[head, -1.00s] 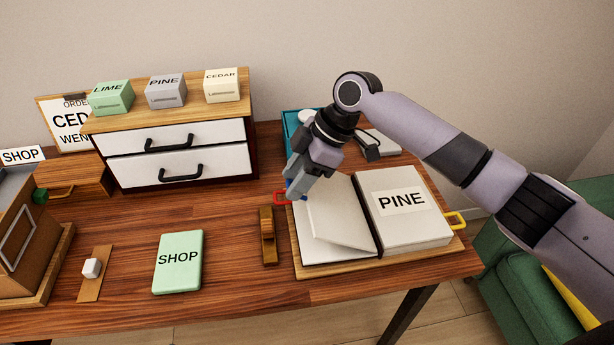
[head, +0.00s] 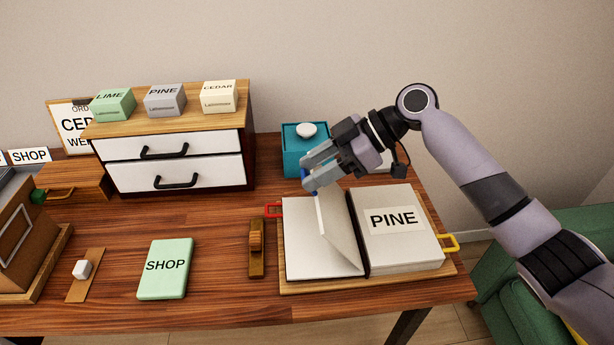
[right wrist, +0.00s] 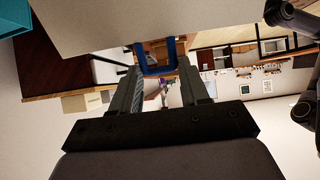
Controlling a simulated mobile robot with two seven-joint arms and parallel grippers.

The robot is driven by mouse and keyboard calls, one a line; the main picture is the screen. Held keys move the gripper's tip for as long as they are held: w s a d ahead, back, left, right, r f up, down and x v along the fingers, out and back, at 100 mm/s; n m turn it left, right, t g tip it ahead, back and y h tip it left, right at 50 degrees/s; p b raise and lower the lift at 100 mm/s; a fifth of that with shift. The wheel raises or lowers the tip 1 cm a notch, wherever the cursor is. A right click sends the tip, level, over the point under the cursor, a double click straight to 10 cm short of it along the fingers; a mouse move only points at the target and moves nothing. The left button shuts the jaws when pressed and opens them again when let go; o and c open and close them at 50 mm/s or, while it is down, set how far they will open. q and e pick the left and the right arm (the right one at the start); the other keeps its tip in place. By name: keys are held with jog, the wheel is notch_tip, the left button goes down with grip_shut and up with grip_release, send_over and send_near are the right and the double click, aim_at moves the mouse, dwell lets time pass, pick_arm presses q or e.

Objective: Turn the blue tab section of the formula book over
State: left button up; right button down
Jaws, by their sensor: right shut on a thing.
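The formula book lies open on a wooden board (head: 372,283). Its right page block (head: 405,248) carries a PINE label. A page section (head: 340,232) stands raised and tilted near the spine, over the left pages (head: 303,248). My right gripper (head: 310,182) is shut on the blue tab (head: 314,193) at that section's upper edge. The right wrist view shows the blue tab (right wrist: 156,70) between the fingers, with the pale page (right wrist: 100,22) beside it. A red tab (head: 273,210) sticks out left and a yellow tab (head: 452,240) right. My left gripper is not in view.
A teal box (head: 293,160) with a white knob stands behind the book. A wooden piece (head: 256,255) lies just left of the board, and a green SHOP book (head: 164,268) farther left. A drawer cabinet (head: 175,135) stands at the back.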

jog(key=shift+s+d+r+y+b, duration=0.1)
jog(key=shift+d+r+y+b, duration=0.2)
jog(key=shift+d, duration=0.2)
jog(key=shift+d+r+y+b, duration=0.1)
jog(key=shift+d+y+b, duration=0.1)
jog(key=shift+d+y, duration=0.3)
jog(key=shift+s+d+r+y+b, duration=0.15)
jog(key=shift+d+y+b, duration=0.15)
jog(key=shift+d, duration=0.25)
jog(key=shift+w, duration=0.1)
jog(key=c, duration=0.7)
grip_release()
jog(key=shift+r, duration=0.1)
jog(key=b+v, duration=0.1)
jog(key=v, duration=0.6)
jog(key=shift+d, duration=0.15)
